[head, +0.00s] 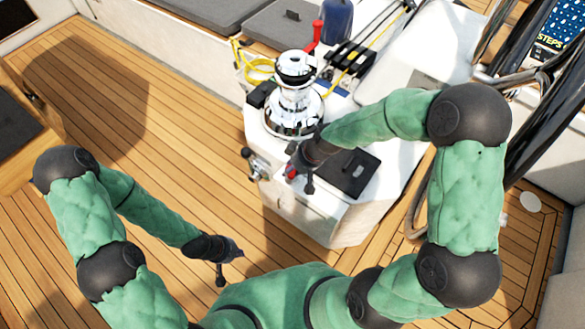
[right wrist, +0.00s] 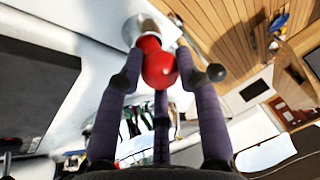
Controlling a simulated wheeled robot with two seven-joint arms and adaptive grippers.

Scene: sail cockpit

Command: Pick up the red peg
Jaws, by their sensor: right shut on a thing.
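The red peg (right wrist: 158,62) is between the fingers of my right gripper (right wrist: 155,75) in the right wrist view, with its rounded red end facing the camera. A pale grey round part (right wrist: 138,30) shows just beyond it; I cannot tell whether they are joined. In the head view a small bit of the red peg (head: 291,171) shows at the tip of my right gripper (head: 298,178), above the front part of the white cockpit console (head: 300,213). My left gripper (head: 230,264) is low at the left, over the wooden deck, with its fingers apart and empty.
A chrome winch (head: 294,105) stands on the console behind my right gripper. A dark panel (head: 350,172) lies to its right, and a lever (head: 253,163) sticks out at its left. A red handle (head: 316,36) stands farther back. The wooden deck (head: 150,130) at left is clear.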

